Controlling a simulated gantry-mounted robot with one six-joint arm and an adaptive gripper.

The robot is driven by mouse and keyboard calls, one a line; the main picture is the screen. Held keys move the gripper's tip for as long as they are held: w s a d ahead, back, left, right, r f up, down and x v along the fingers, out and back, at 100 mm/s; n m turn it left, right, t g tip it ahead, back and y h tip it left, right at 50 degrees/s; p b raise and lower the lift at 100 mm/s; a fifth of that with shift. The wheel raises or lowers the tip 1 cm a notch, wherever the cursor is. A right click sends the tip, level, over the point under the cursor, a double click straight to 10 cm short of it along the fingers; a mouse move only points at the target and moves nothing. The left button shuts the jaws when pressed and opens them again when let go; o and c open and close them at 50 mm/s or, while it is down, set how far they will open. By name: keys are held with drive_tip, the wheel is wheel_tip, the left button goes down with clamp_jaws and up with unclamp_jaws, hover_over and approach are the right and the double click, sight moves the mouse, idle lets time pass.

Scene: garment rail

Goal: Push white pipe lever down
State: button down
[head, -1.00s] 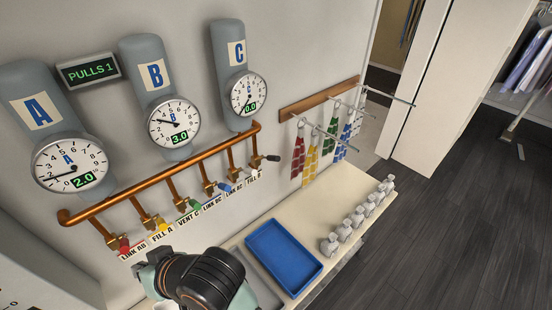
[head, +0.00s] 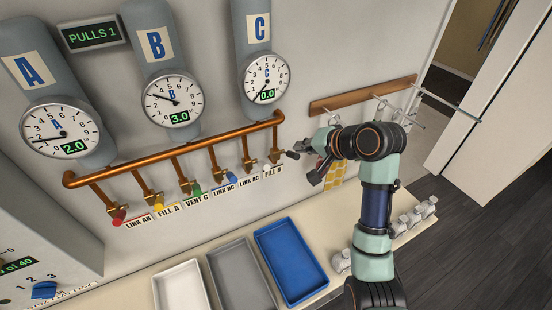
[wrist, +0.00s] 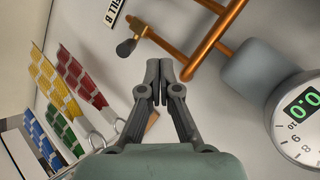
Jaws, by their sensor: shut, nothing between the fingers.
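The white lever (head: 258,169) is small and pale in the head view, at the LINK AC branch of the copper pipe (head: 180,152), between the blue lever (head: 232,177) and the black lever (head: 293,155). It is hard to make out against the wall, and I cannot tell its exact angle. My gripper (head: 304,147) is to its right, close to the black lever at the pipe's right end. In the wrist view my gripper's fingers (wrist: 160,66) are together and empty. The black lever (wrist: 126,48) is just ahead of them and to the left there, apparently apart. I do not see the white lever in the wrist view.
Red (head: 118,213), yellow (head: 158,200) and green (head: 196,189) levers line the pipe's left part. Gauge C (head: 265,78) reads 0.0. A blue tray (head: 290,255) and two others stand on the counter below. A hook rail (head: 362,95) with tags is at the right.

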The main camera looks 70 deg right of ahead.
sight(260, 165)
drive_tip(key=w+f+p, duration=0.2)
drive_tip(key=w+f, duration=0.6)
drive_tip(key=shift+w, duration=0.25)
drive_tip(key=shift+s+d+f, duration=0.1)
